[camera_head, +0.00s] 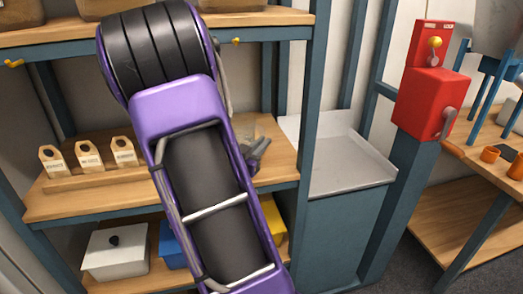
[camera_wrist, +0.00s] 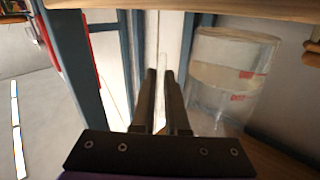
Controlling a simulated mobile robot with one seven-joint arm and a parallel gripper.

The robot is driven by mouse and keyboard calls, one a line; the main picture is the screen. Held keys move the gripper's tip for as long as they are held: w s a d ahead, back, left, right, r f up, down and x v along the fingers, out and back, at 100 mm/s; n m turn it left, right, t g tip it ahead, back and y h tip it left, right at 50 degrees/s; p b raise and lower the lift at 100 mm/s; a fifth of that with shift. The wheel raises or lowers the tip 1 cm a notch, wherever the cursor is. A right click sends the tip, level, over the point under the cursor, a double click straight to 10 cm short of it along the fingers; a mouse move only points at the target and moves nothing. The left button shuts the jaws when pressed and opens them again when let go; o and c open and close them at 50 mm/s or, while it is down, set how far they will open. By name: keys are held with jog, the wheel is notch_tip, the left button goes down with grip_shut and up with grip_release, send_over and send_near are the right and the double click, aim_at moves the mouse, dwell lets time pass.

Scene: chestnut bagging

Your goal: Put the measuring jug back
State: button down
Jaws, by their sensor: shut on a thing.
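The measuring jug (camera_wrist: 236,82) is a clear, see-through vessel with small red marks, upright on the right in the wrist view. My gripper (camera_wrist: 160,76) is shut on a thin, clear upright strip between its fingers, which looks like the jug's handle. The join between strip and jug is not clear to see. In the head view, my purple arm hides most of the jug. Part of my gripper (camera_head: 258,152) shows beside the arm, at the right end of the middle shelf (camera_head: 62,206). I cannot tell whether the jug touches the shelf.
Several labelled paper bags (camera_head: 89,157) stand on the middle shelf, left of my arm. A blue shelf post (camera_head: 307,120) is close right of my gripper. Beyond it are a grey tray-like surface (camera_head: 345,165) and a red box with a lever (camera_head: 430,103). A white lidded bin (camera_head: 115,258) stands below.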

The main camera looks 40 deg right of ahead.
jog(key=shift+f, duration=0.55)
jog(key=shift+f, duration=0.2)
jog(key=c, duration=0.9)
grip_release()
jog(key=shift+r, duration=0.2)
jog(key=v, duration=1.2)
jog(key=shift+p, duration=0.35)
